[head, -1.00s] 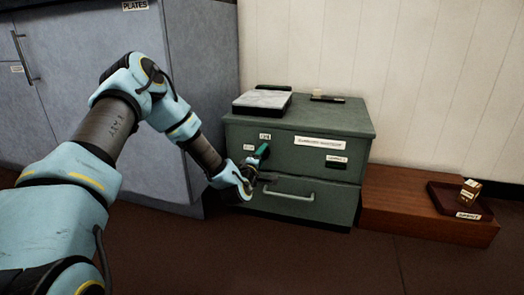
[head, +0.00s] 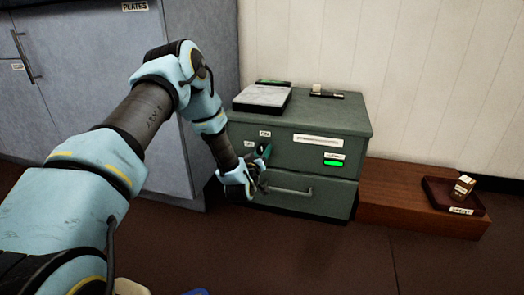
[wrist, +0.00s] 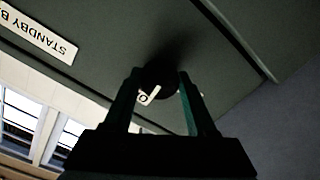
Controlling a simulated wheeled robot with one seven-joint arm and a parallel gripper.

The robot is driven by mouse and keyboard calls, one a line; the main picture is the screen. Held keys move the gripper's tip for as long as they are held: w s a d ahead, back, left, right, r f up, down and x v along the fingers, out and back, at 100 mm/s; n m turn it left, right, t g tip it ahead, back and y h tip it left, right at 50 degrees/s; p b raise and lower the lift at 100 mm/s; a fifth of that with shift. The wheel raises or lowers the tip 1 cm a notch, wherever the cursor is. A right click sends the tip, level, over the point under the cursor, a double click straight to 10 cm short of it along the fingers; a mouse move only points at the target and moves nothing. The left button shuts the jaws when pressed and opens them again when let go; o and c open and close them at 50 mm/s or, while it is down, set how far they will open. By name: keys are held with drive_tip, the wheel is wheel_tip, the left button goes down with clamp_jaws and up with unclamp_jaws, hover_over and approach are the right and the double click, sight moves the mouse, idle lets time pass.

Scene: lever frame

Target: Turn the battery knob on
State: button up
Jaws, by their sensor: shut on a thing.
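The battery knob (wrist: 160,77) is a dark round shape on the front of the green-grey cabinet (head: 236,130). In the wrist view my gripper (wrist: 159,85) has one finger on each side of it, shut on it. In the head view my gripper (head: 264,158) is at the upper left of the cabinet front and hides most of the knob. An indicator (head: 334,163) on the right of the upper front glows bright green. Small white labels sit above and left of the gripper. The knob's exact angle is hard to tell in the dark wrist view.
A drawer handle (head: 290,190) lies just below my gripper. A tray with a grey top (head: 262,96) and a small dark item (head: 327,92) rest on the cabinet. A low brown box (head: 390,200) with a dark red tray (head: 440,204) stands right. Grey lockers (head: 90,80) stand left.

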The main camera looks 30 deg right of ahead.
drive_tip(key=shift+m, duration=0.6)
drive_tip(key=o, duration=1.4)
drive_tip(key=p+v, duration=0.3)
drive_tip(key=v, duration=0.7)
drive_tip(key=shift+s+a+p, duration=0.3)
